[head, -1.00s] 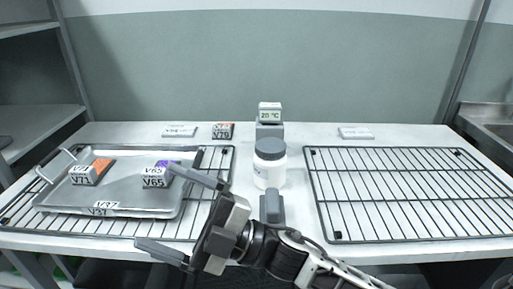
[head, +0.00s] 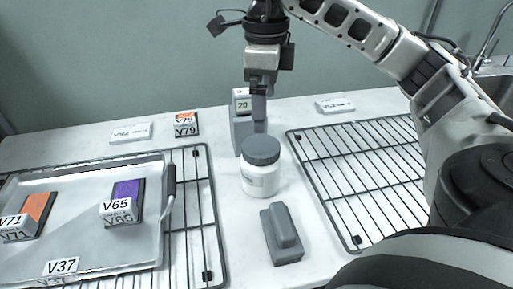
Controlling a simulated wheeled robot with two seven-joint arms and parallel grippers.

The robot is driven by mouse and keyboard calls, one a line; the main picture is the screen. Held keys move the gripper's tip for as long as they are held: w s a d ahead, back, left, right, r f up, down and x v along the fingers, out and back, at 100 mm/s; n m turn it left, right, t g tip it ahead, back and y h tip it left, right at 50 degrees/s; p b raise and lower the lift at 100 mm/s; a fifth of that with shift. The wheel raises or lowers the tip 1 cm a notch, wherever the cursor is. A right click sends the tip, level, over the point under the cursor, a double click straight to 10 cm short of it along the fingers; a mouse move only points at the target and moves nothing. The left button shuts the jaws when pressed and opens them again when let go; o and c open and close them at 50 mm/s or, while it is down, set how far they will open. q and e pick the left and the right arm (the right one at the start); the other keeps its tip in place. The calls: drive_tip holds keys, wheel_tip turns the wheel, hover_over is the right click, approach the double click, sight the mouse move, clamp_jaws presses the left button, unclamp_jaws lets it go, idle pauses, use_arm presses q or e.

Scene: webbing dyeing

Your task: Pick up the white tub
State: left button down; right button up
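The white tub (head: 260,181) with a grey lid (head: 261,150) stands upright on the white table, between the two wire racks. My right gripper (head: 259,108), on the arm coming in from the right, points down just behind the tub and beside the small temperature display. Its fingers are seen nearly edge-on, so the gap between them does not show. I see nothing held in it. My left gripper is out of view.
A grey block (head: 283,236) lies in front of the tub. The display (head: 241,101) stands on a grey base (head: 242,132) behind it. A metal tray (head: 92,218) with labelled blocks sits on the left rack (head: 209,232). The right rack (head: 349,232) is empty.

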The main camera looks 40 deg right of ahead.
sight(263, 143)
wheel_tip(263, 143, down, 6)
drive_tip(key=shift+f+b, duration=0.2)
drive_tip(key=shift+b, duration=1)
drive_tip(key=shift+a+f, duration=0.1)
drive_tip(key=shift+f, duration=0.8)
drive_tip(key=f, duration=0.5)
drive_tip(key=shift+s+a+f+p, duration=0.1)
drive_tip(key=shift+a+p, duration=0.25)
drive_tip(key=c, duration=1.5)
drive_tip(key=shift+o, duration=0.2)
